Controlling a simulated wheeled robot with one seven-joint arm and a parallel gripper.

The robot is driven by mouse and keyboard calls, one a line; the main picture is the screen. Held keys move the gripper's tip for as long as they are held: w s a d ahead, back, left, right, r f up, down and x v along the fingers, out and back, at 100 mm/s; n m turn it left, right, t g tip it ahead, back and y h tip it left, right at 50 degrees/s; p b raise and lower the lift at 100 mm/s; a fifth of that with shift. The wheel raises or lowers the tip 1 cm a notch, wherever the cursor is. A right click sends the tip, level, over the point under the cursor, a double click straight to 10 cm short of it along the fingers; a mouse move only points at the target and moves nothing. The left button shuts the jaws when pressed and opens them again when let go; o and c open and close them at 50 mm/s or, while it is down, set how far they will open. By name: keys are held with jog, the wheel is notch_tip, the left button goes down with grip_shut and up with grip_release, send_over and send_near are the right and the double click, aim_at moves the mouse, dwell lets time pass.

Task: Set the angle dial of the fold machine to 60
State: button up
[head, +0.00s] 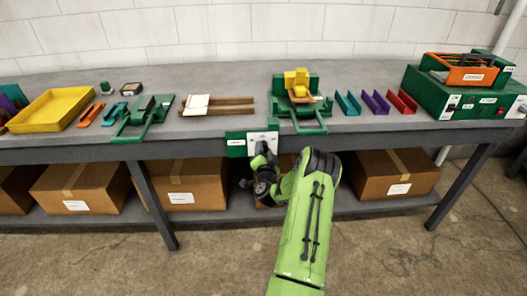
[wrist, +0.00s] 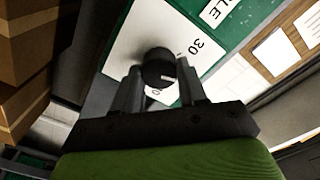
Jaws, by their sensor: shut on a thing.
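The angle dial is a black round knob (wrist: 157,66) with a short white mark, on a white scale plate (wrist: 122,42) that shows a 30 and a 0. The mark is on the knob's lower right in the wrist view; the exact setting is unclear. In the head view the plate (head: 263,138) is on the bench front beside a green panel (head: 236,145), below a green machine (head: 303,120) with a yellow block. My gripper (wrist: 160,76) is shut on the knob, one finger on each side. In the head view my gripper (head: 262,160) hides the knob.
The grey bench (head: 225,77) holds a yellow tray (head: 52,108), another green machine (head: 143,117), colored channel pieces (head: 375,102) and a green case (head: 470,100) with an orange toolbox (head: 466,73). Cardboard boxes (head: 183,186) stand on the shelf below. The floor in front is clear.

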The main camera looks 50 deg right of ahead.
jog(key=shift+m, duration=1.6)
jog(key=o, duration=1.1)
jog(key=shift+c, duration=0.2)
jog(key=shift+s+f, duration=0.1)
